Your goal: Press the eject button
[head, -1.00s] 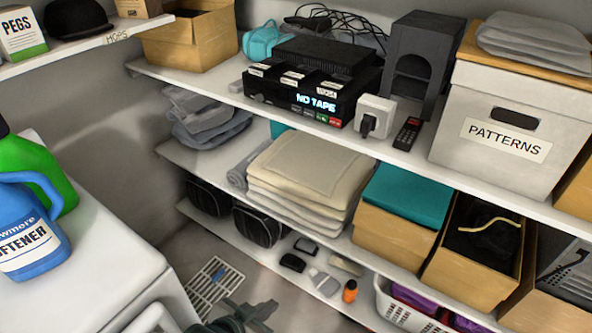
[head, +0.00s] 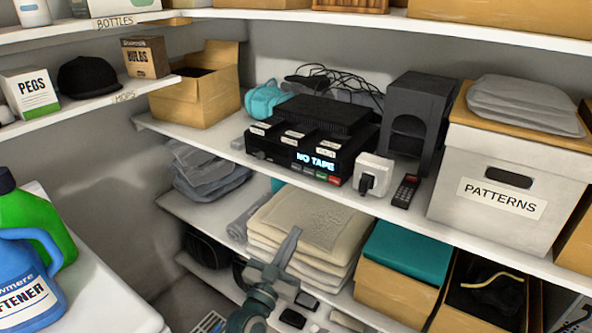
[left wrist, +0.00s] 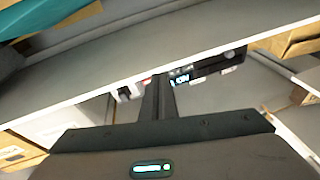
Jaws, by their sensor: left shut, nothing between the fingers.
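A black tape deck (head: 262,150) stands on the middle shelf with a lit "NO TAPE" display (head: 315,161). Below the display is a row of small buttons (head: 321,175), one green and one red at the right end. Their labels are too small to read, so I cannot tell which is eject. My left gripper (head: 291,240) is shut and empty, pointing up in front of the folded cloths, below and apart from the deck. In the left wrist view its narrow fingers (left wrist: 158,84) point toward the shelf edge, with the deck (left wrist: 215,66) just beyond, right of the fingertips.
The shelf's front edge (head: 440,227) runs between my gripper and the deck. Folded cream cloths (head: 310,225) lie on the shelf below. A "PATTERNS" box (head: 490,160) stands at the right.

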